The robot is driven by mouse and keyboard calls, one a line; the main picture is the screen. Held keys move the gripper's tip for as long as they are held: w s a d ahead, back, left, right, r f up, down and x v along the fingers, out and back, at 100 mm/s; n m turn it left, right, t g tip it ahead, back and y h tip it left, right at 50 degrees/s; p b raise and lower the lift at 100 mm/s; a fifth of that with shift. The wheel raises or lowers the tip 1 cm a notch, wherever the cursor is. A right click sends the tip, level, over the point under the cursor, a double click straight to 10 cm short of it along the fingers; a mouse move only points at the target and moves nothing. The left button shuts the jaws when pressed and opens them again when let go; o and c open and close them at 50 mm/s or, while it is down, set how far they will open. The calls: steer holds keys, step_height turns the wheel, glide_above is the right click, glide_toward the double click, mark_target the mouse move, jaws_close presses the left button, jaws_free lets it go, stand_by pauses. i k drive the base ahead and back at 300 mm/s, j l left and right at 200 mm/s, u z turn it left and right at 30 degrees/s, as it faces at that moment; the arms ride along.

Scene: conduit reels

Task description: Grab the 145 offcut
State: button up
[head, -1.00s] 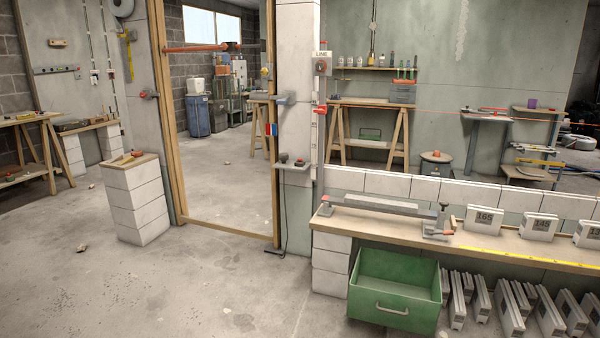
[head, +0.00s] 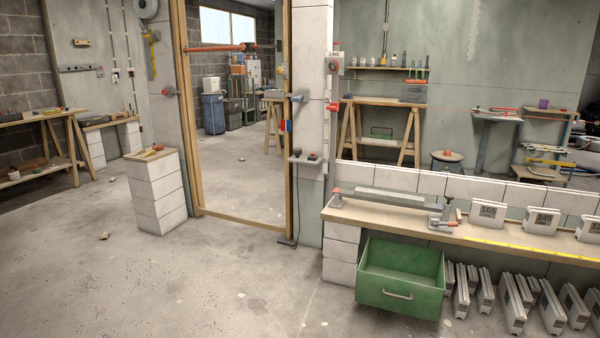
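The 145 offcut (head: 542,221) is a pale block standing upright on the wooden bench at the right. Its dark label is small but appears to read 145. It stands between the block labelled 165 (head: 487,214) and another labelled block (head: 588,229) near the right edge, whose number I cannot read surely. There are gaps between the blocks. My gripper is not in view.
The bench (head: 470,235) carries a grey rail with clamps (head: 395,201) and a yellow tape strip. Below are a green bin (head: 399,283) and several leaning pale blocks. A block pillar (head: 158,195) stands left of the door frame (head: 240,220).

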mark_target(539, 220)
steer(key=z, duration=1.4)
